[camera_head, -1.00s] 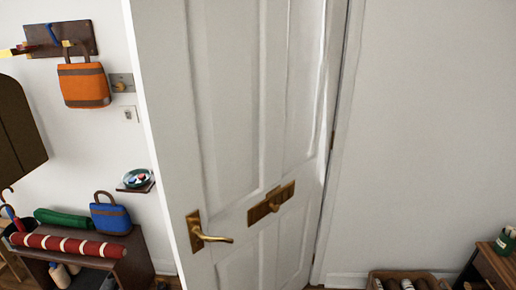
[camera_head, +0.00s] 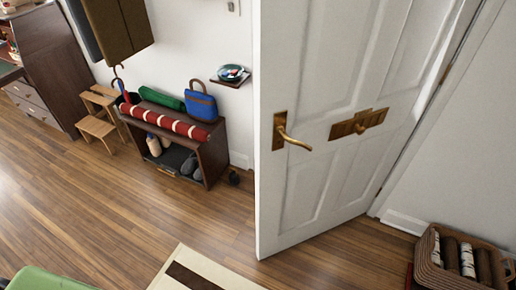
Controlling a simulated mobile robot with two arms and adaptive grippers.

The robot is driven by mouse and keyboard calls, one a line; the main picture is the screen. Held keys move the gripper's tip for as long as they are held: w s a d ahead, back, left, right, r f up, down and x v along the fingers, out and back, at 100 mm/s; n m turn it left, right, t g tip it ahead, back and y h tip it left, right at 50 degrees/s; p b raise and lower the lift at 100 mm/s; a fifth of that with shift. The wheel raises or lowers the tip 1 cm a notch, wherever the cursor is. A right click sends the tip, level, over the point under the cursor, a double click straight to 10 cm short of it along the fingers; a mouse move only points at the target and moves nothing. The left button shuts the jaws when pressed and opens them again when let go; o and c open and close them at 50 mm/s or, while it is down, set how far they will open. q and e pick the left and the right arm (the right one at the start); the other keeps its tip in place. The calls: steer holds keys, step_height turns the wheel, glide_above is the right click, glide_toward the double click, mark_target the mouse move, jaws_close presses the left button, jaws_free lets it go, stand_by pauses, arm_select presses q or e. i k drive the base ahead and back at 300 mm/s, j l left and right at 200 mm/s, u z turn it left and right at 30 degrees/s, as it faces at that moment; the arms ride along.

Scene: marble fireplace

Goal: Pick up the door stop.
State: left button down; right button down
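A small dark object (camera_head: 234,178) sits on the floor against the wall, just right of the shoe bench and left of the open door's edge. It may be the door stop, but it is too small to tell for sure. The white door (camera_head: 330,80) stands open, with a brass handle (camera_head: 290,135) and a brass plate (camera_head: 358,124). Neither of my grippers is in view.
A dark shoe bench (camera_head: 212,152) carries a red striped roll (camera_head: 165,122) and a blue bag (camera_head: 201,103). A wooden step stool (camera_head: 98,125) stands left. A log basket (camera_head: 428,262) is at lower right. A striped rug (camera_head: 195,270) lies in front. The wooden floor (camera_head: 100,210) between is clear.

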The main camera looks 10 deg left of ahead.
mark_target(233, 177)
steer(key=i+j+z, duration=0.35)
steer(key=j, duration=0.2)
steer(key=i+j+z, duration=0.4)
steer(key=j, duration=0.2)
steer(key=j+z, duration=0.15)
steer(key=j, duration=0.2)
steer(key=i+j+z, duration=0.2)
steer(key=j, duration=0.2)
